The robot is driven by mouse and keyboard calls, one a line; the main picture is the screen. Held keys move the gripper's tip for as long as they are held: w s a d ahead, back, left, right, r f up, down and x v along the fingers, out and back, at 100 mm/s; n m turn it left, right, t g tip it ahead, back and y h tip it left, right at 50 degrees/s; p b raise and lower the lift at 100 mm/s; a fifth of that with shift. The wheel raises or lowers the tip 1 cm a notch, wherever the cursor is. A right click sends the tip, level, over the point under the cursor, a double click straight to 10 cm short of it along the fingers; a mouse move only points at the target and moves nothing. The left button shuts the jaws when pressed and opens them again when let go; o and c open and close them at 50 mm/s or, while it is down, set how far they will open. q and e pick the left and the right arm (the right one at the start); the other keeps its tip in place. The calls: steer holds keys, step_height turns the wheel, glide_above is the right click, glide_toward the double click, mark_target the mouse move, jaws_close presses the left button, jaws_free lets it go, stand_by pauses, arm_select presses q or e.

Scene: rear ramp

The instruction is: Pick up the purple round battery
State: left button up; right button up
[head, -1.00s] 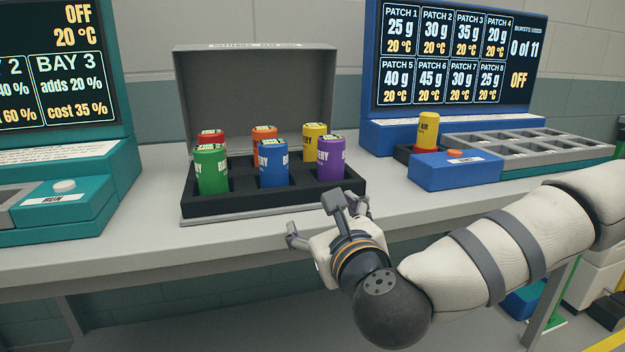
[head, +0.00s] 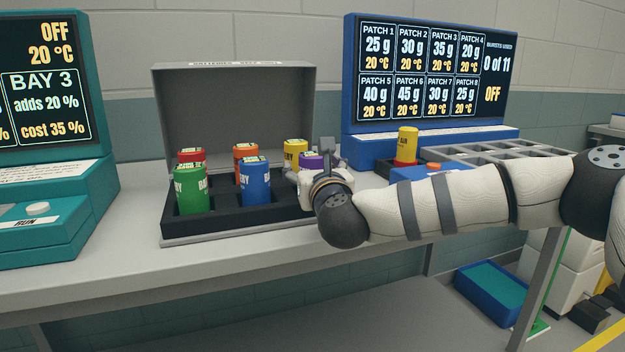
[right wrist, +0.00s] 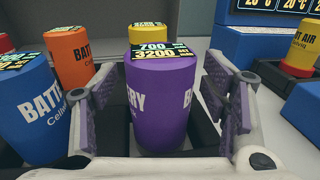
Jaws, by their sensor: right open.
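The purple round battery (right wrist: 160,100) stands upright in the black battery tray, between the two open fingers of my right gripper (right wrist: 162,112) in the right wrist view. In the head view only the top of the purple battery (head: 312,160) shows, the rest hidden behind my right gripper (head: 312,165). My left gripper is not in view.
Green (head: 191,190), blue (head: 255,184), red, orange (head: 245,158) and yellow (head: 294,153) batteries stand in the same tray (head: 225,222), with its raised lid behind. A blue unit with a yellow air canister (head: 407,143) stands to the right.

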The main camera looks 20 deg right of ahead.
steer(key=c, duration=1.6)
steer(key=shift+r, duration=0.1)
